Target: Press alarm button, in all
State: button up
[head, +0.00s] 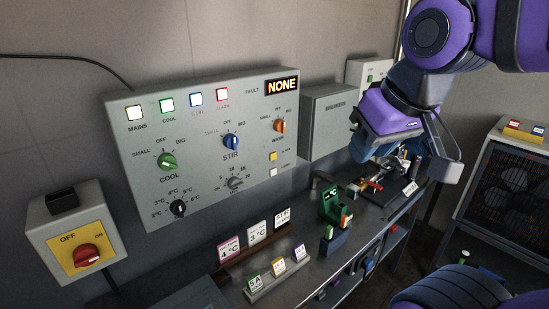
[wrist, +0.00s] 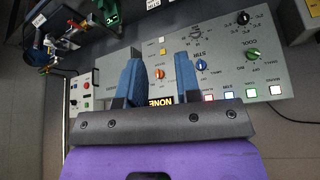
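The grey control panel (head: 205,190) is on the wall. Below its orange knob (head: 280,126) are a yellow square button (head: 272,156) and a pale square button (head: 273,171). Their labels are too small to read, so I cannot tell which is the alarm. Both also show in the wrist view, the yellow one (wrist: 162,51) nearer the orange knob, the pale one (wrist: 162,39) beyond. The fault display (head: 282,86) reads NONE. My gripper (wrist: 158,57) has its two blue fingers apart with nothing between them, away from the panel. In the head view the fingers are not clear.
A red rotary switch (head: 87,255) on a yellow plate is at left. A grey box (head: 328,118) and a small box with buttons (head: 368,72) are right of the panel. The bench (head: 310,268) below carries card stands, a green display and other gear. A fan unit (head: 505,190) stands at right.

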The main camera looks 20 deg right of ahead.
grip_shut()
dwell(1.4)
